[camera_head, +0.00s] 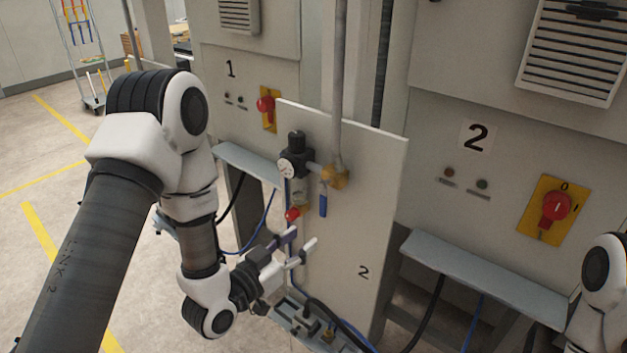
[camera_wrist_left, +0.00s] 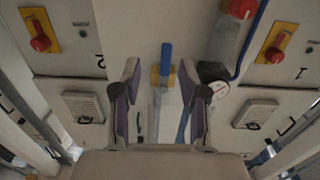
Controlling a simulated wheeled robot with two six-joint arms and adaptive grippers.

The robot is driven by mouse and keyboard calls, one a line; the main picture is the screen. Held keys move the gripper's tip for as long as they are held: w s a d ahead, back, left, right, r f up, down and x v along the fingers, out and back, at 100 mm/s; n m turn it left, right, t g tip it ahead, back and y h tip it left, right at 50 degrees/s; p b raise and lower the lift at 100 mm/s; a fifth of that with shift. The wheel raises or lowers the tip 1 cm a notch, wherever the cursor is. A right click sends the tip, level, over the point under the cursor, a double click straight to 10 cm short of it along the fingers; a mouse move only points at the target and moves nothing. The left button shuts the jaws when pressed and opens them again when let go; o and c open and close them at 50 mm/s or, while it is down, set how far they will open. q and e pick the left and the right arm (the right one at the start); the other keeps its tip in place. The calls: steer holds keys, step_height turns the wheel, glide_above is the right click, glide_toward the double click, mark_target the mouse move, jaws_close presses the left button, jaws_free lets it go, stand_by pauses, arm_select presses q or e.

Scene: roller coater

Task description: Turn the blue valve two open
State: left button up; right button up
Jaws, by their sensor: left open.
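The blue valve handle (camera_head: 323,199) hangs straight down below a brass fitting (camera_head: 335,177) on the white panel marked 2 (camera_head: 362,230). My left gripper (camera_head: 302,239) is open and empty, below the handle and slightly left of it in the head view, fingers pointing toward the panel. In the left wrist view, which is upside down, the blue handle (camera_wrist_left: 166,58) and its brass fitting (camera_wrist_left: 163,77) show between and beyond the open fingers of the left gripper (camera_wrist_left: 158,75). No contact is visible. My right gripper is out of view.
A pressure gauge (camera_head: 286,168) with a black regulator (camera_head: 296,146) and a red knob (camera_head: 292,214) sit left of the valve. A grey pipe (camera_head: 339,70) rises above it. A red switch (camera_head: 556,206) is on the cabinet at right. A grey ledge (camera_head: 485,278) juts out below.

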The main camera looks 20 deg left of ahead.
arm_select(q)
glide_toward(322, 202)
steer(key=w+d, duration=0.1)
steer(key=shift+t, duration=0.3)
steer(key=x, duration=0.1)
steer(key=p+x, duration=0.1)
steer(key=x, duration=0.2)
steer(key=shift+w+a+f+p, duration=0.15)
steer(key=shift+w+p, duration=0.15)
steer(key=shift+w, duration=0.15)
steer(key=p+x, duration=0.1)
steer(key=x, duration=0.2)
steer(key=shift+w+d+p, duration=0.25)
steer(key=shift+p, duration=0.1)
steer(key=shift+w, duration=0.25)
steer(key=shift+w+f, duration=0.15)
steer(key=shift+w, duration=0.15)
jaws_close()
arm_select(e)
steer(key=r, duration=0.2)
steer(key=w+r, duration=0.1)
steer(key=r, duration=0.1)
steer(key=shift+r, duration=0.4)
